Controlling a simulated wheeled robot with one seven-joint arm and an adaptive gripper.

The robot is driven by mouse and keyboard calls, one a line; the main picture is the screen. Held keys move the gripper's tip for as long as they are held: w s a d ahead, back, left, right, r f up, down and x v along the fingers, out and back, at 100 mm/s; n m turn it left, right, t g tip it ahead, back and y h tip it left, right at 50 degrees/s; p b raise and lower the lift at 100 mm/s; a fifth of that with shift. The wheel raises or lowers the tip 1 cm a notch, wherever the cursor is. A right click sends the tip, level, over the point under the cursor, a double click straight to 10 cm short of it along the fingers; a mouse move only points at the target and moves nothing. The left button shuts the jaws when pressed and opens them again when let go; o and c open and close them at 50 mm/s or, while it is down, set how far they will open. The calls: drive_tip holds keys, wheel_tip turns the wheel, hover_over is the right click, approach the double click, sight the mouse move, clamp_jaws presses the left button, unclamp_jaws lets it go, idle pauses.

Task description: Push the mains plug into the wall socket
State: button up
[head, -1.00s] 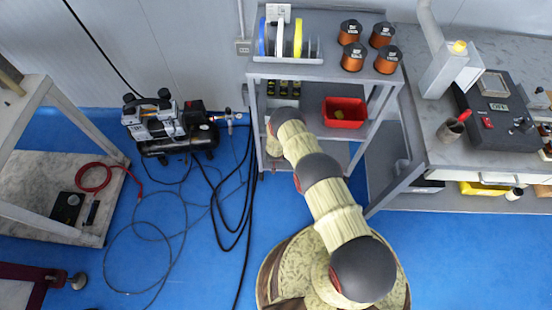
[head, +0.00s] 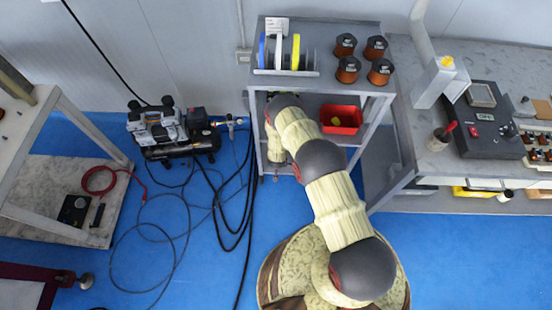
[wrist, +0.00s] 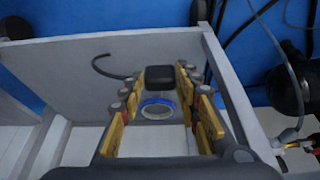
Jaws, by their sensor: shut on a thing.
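My gripper (wrist: 160,82) shows in the wrist view, its yellow-sided fingers closed on a dark block, which looks like the mains plug (wrist: 158,77). A dark curved cord (wrist: 108,68) shows to the left of the block. In the head view the gripper and plug are hidden behind my arm and the cart's top shelf. A small grey box on the wall, seemingly the wall socket (head: 243,56), is just left of the cart's top. I cannot make out a socket in the wrist view, and the plug is not seen touching one.
The grey cart (head: 350,88) carries spools on top and a red bin (head: 341,119) below. A compressor (head: 172,130) stands left of it, with hoses on the floor. A blue ring (wrist: 157,108) shows between the fingers. A workbench (head: 435,160) is at right.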

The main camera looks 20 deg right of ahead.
drive_tip(key=s+r+p, duration=0.2)
drive_tip(key=s, duration=0.5)
drive_tip(key=shift+s+a+r, duration=0.2)
drive_tip(key=shift+s+r, duration=0.15)
drive_tip(key=shift+r, duration=0.05)
drive_tip(key=s+a+r+n, duration=0.1)
drive_tip(key=s+r, duration=0.2)
drive_tip(key=s, duration=0.2)
drive_tip(key=w+d+r+n, duration=0.1)
drive_tip(key=w+r, duration=0.1)
drive_tip(key=r, duration=2)
drive_tip(key=w+d+r+n+y, duration=0.1)
drive_tip(key=w+r, duration=0.1)
drive_tip(key=r, duration=2.1)
drive_tip(key=shift+n, duration=0.3)
